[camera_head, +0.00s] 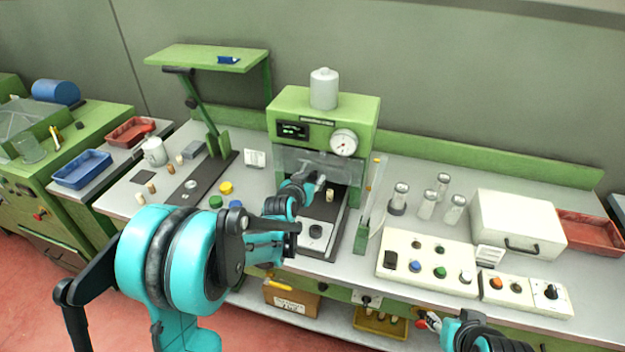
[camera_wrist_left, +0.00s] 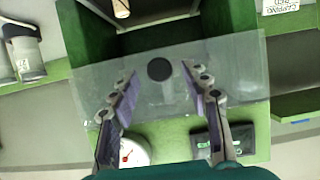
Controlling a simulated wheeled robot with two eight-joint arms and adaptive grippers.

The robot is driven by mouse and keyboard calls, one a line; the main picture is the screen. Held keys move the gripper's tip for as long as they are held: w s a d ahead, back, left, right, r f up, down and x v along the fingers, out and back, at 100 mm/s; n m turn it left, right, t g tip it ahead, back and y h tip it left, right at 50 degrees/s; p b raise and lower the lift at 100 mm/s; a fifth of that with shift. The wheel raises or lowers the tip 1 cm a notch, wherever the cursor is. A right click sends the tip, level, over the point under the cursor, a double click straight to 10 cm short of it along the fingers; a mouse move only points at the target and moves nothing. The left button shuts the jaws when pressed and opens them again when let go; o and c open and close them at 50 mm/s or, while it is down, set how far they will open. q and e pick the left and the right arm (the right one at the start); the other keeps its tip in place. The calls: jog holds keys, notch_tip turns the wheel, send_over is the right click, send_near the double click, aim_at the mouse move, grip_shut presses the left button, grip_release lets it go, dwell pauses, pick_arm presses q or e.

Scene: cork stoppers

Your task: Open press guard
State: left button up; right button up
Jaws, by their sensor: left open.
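The green press (camera_head: 362,108) stands at the back of the bench. Its clear guard (camera_head: 290,160) hangs across the upper part of the opening. In the left wrist view, the guard (camera_wrist_left: 235,75) has a round black knob (camera_wrist_left: 160,69). My left gripper (camera_head: 318,183) is in front of the press; in its wrist view its two fingers (camera_wrist_left: 159,73) are spread on either side of the knob, and I cannot tell whether they touch it. A cork (camera_head: 329,194) stands under the press, also at the top of the wrist view (camera_wrist_left: 121,8). My right gripper (camera_head: 428,321) is low, in front of the bench, its jaws unclear.
A button panel (camera_head: 430,262), several glass jars (camera_head: 426,205) and a white case (camera_head: 517,225) stand right of the press. A green upright stand (camera_head: 362,235) is close by its right side. Yellow and green caps (camera_head: 226,187) lie to its left, near a raised green shelf (camera_head: 200,55).

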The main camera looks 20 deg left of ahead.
pick_arm(q)
jog(key=shift+x, duration=0.8)
grip_shut()
jog(key=shift+s+r, duration=0.1)
